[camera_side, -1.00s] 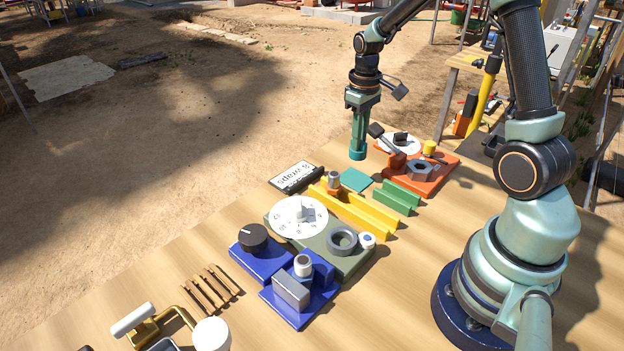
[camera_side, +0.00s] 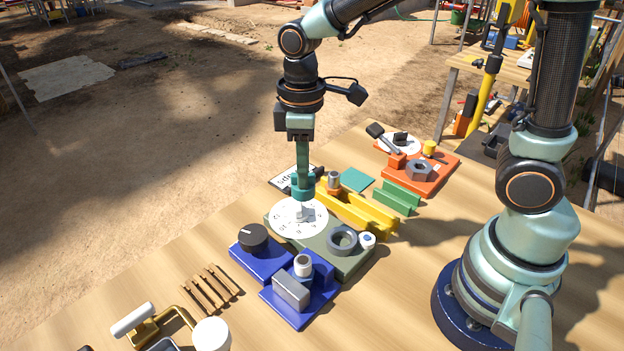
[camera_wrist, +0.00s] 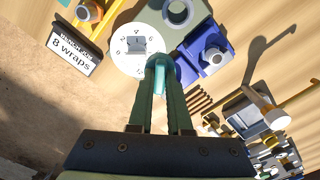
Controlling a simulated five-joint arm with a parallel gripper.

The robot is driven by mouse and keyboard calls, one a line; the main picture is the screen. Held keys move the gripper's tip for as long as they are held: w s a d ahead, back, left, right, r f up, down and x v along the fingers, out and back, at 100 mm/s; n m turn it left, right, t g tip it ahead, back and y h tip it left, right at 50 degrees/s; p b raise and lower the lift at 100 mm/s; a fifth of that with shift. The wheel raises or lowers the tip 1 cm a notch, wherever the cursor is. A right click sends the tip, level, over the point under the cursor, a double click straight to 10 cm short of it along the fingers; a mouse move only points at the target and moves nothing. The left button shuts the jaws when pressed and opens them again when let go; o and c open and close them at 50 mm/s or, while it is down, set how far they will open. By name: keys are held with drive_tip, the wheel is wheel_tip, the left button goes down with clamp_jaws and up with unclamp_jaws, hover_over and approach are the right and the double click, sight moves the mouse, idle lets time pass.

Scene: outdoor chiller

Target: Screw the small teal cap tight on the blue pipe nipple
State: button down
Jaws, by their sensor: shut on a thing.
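The blue fixture (camera_side: 318,301) stands lower down in the side view, with an upright pale grey pipe nipple (camera_side: 303,264) beside a grey block. The nipple (camera_wrist: 215,58) also shows in the wrist view, right of the cap and apart from it.
The olive base (camera_side: 345,268) carries the white dial (camera_side: 290,224) and a grey ring (camera_side: 342,240). A blue block with a black knob (camera_side: 252,237) stands beside the nipple's fixture. A yellow channel (camera_side: 366,213) and an "8 wraps" sign (camera_wrist: 74,50) are close by.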

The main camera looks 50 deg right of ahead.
drive_tip(key=s+a+r+n, duration=0.2)
drive_tip(key=s+a+n, duration=0.2)
drive_tip(key=s+a, duration=0.3)
drive_tip(key=shift+a, duration=0.45)
drive_tip(key=shift+s, duration=0.15)
drive_tip(key=shift+f, duration=2.85)
drive_tip(key=shift+f, duration=0.45)
drive_tip(key=shift+f, duration=0.3)
drive_tip(key=shift+f, duration=0.4)
